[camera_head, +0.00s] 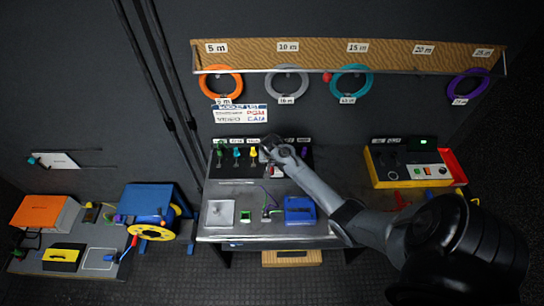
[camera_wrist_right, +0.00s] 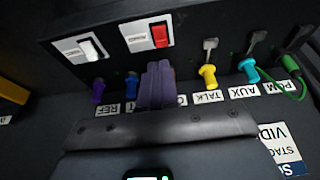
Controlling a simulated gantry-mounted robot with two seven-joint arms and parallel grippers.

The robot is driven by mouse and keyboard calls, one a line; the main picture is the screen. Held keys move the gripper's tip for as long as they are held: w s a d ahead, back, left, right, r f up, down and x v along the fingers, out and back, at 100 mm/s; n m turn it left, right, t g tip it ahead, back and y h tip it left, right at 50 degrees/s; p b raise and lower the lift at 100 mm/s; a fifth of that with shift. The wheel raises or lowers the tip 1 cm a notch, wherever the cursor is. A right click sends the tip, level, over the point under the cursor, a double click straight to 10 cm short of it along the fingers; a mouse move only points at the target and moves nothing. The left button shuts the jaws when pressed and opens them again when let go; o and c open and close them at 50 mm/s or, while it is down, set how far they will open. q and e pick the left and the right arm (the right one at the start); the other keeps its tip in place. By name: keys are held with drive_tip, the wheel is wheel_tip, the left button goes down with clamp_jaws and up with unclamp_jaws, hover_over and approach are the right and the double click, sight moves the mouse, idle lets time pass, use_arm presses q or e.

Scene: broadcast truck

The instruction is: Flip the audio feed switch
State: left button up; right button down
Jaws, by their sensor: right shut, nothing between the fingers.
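Two rocker switches on white plates show in the right wrist view: one with a red rocker (camera_wrist_right: 160,35) and one with a white rocker (camera_wrist_right: 91,49). Their small labels are too blurred to read, so I cannot tell which is the audio feed switch. My right gripper (camera_wrist_right: 157,68) is shut and empty, its tips close to the red rocker's plate; I cannot tell whether they touch. In the head view my right arm reaches over the desk to the panel, with the right gripper (camera_head: 268,146) among the plugs. My left gripper is not in view.
Plugs flank the gripper: yellow (camera_wrist_right: 208,75), teal (camera_wrist_right: 249,70), green (camera_wrist_right: 290,64) and purple (camera_wrist_right: 98,91). A blue box (camera_head: 300,210) sits on the desk (camera_head: 270,232). A yellow-trimmed control box (camera_head: 410,163) stands right. Coiled cables hang above.

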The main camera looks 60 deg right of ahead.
drive_tip(key=s+a+v, duration=0.1)
drive_tip(key=v, duration=0.6)
drive_tip(key=shift+a+f, duration=0.15)
drive_tip(key=shift+a, duration=0.05)
drive_tip(key=shift+s, duration=0.1)
drive_tip(key=s+a+f+n+g+p, duration=0.15)
drive_tip(key=s+a+f+p, duration=0.25)
drive_tip(key=s, duration=0.5)
drive_tip(key=s+a+r+n+y+p, duration=0.1)
drive_tip(key=s+a+r+n+p, duration=0.2)
drive_tip(key=a, duration=0.5)
drive_tip(key=s+a+r+n+p, duration=0.1)
drive_tip(key=s+a+r, duration=0.1)
drive_tip(key=s+a, duration=0.4)
drive_tip(key=a+r+n+t+y, duration=0.2)
drive_tip(key=a+r+n, duration=0.6)
drive_tip(key=a+r, duration=0.5)
wheel_tip(320, 180, up, 2)
drive_tip(key=shift+s+a+r+t+p, duration=0.1)
drive_tip(key=shift+s+a+t+p, duration=0.15)
drive_tip(key=shift+s+t+p, duration=0.25)
